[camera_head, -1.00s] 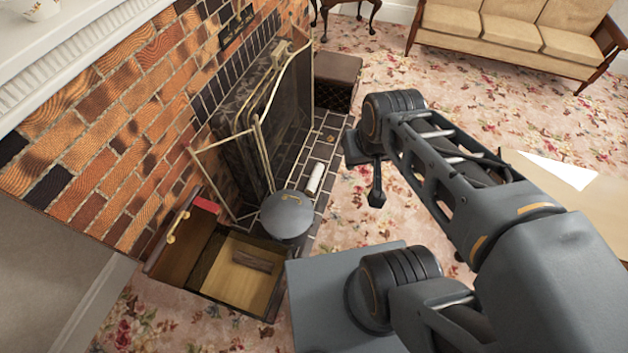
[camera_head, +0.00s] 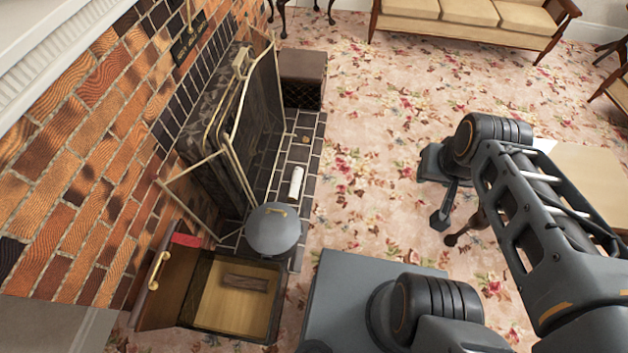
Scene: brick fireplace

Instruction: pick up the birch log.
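A pale, whitish log (camera_head: 296,183), which looks like the birch log, lies on the dark tiled hearth in front of the fire screen. It is just behind the round grey lid. My gripper (camera_head: 442,219) hangs over the carpet, well to the right of the log and apart from it. Only a dark finger shape shows, so I cannot tell if the gripper is open or shut. I see nothing held in it.
A wooden box (camera_head: 268,330) with a brown log (camera_head: 245,282) in it stands at lower left. A round grey lid (camera_head: 274,229) and a brass-framed fire screen (camera_head: 265,120) are close to the pale log. Carpet (camera_head: 365,150) to its right is clear. A sofa (camera_head: 470,25) stands behind.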

